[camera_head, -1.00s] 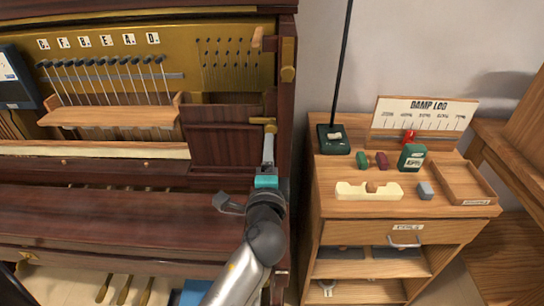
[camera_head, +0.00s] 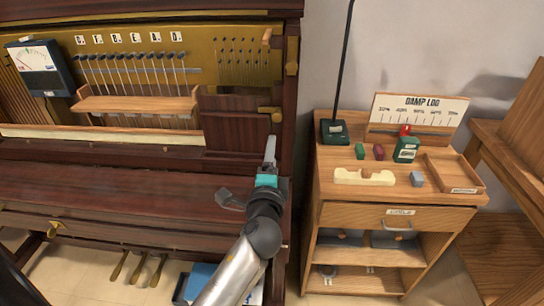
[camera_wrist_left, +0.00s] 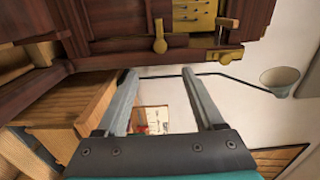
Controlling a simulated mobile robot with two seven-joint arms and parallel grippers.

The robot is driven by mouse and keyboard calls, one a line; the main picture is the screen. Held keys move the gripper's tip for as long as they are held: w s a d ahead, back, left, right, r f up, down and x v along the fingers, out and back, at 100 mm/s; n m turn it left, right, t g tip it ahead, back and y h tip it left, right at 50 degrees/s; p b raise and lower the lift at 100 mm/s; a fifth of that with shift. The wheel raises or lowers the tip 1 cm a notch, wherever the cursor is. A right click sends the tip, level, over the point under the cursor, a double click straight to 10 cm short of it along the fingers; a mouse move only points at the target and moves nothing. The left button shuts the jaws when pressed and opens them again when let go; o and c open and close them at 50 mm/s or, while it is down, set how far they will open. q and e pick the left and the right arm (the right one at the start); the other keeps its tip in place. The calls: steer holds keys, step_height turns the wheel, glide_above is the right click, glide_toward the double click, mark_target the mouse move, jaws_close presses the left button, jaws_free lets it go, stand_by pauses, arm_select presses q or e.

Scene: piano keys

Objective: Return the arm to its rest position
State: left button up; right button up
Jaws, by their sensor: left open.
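My left arm (camera_head: 235,270) reaches up from the bottom of the head view along the piano's right end. Its left gripper (camera_head: 271,142) is in front of the dark wooden piano (camera_head: 90,190), just below a brass latch (camera_head: 268,112). In the left wrist view the left gripper (camera_wrist_left: 158,74) shows two grey fingers spread apart with nothing between them. The latch (camera_wrist_left: 160,38) shows beyond the fingertips there. My right gripper is not in view.
A wooden cabinet (camera_head: 333,221) stands to the right, holding small blocks, a tray (camera_head: 458,174) and a damp log board (camera_head: 419,108). A meter (camera_head: 38,68) is at the piano's left. A wooden piece of furniture (camera_head: 512,140) is at the far right.

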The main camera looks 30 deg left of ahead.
arm_select(q)
steer(key=s+d+f+n+g+h, duration=0.1)
steer(key=s+f+n+g+h, duration=0.2)
steer(key=s+f+n+g, duration=0.7)
steer(key=s+d+f+g+h, duration=0.1)
steer(key=s+d+f+h, duration=0.15)
steer(key=s, duration=0.35)
steer(key=s+d+f+n+g+h, duration=0.1)
steer(key=s+d, duration=0.2)
steer(key=s, duration=0.3)
steer(key=s+d+f+g+h, duration=0.1)
steer(key=s+d+f, duration=0.15)
steer(key=s, duration=0.25)
step_height(320, 180, down, 23)
steer(key=s+g, duration=0.1)
steer(key=s, duration=0.2)
steer(key=s+a+f+g, duration=0.1)
steer(key=s+a+f, duration=0.1)
steer(key=s+f, duration=1)
steer(key=s, duration=0.2)
steer(key=shift+s, duration=0.3)
steer(key=shift+a, duration=0.1)
